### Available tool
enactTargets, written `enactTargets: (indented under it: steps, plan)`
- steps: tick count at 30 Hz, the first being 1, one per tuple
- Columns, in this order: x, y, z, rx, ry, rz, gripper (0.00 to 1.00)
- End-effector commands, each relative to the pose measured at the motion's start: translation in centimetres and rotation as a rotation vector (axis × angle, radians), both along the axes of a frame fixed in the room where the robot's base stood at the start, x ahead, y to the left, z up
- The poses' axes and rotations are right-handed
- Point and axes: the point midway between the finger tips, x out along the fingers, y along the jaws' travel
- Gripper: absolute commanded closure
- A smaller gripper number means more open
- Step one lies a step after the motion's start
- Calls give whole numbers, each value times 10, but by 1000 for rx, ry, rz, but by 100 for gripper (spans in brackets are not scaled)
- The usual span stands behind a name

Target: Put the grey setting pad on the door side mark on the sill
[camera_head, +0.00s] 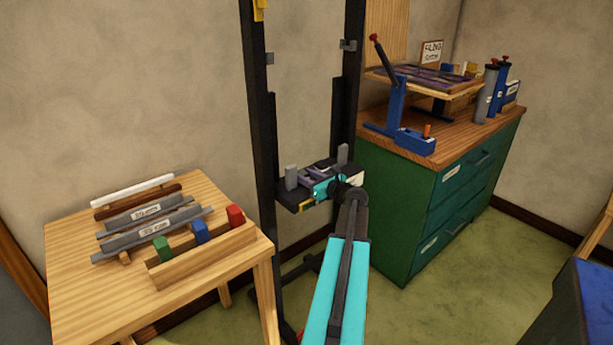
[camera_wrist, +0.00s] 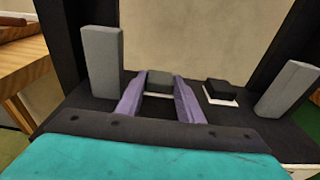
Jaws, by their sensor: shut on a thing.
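The grey setting pad (camera_wrist: 160,78) is between the purple fingers of my gripper (camera_wrist: 163,82) in the wrist view, and they are shut on it. A white mark (camera_wrist: 158,94) shows as a thin strip just at the pad's near edge; I cannot tell whether the pad touches the sill. The dark sill (camera_wrist: 85,100) runs across between the black uprights. A black pad (camera_wrist: 220,88) lies on another white mark (camera_wrist: 222,101) to the right. In the head view my gripper (camera_head: 318,178) is over the sill (camera_head: 289,198) and hides most of the pad area.
Grey upright blocks stand at the sill's left end (camera_wrist: 101,62) and right end (camera_wrist: 288,88), flanking the gripper. A wooden table (camera_head: 90,275) with strips and coloured blocks is left. A green cabinet (camera_head: 420,210) with a blue tool (camera_head: 393,105) is right.

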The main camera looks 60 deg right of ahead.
Motion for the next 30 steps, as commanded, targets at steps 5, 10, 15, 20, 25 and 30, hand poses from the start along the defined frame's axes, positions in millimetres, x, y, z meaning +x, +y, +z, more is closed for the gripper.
enactTargets:
  steps: [5, 10, 15, 20, 25, 30]
  plan:
    - [0, 0, -1, 0, 0, 0, 59]
    - [1, 0, -1, 0, 0, 1, 59]
    - [1, 1, 1, 0, 0, 1, 59]
    - [-7, 4, 2, 0, 0, 1, 59]
    - [-25, 10, 5, 1, 0, -1, 59]
    - [-49, 18, 9, 0, -1, -1, 59]
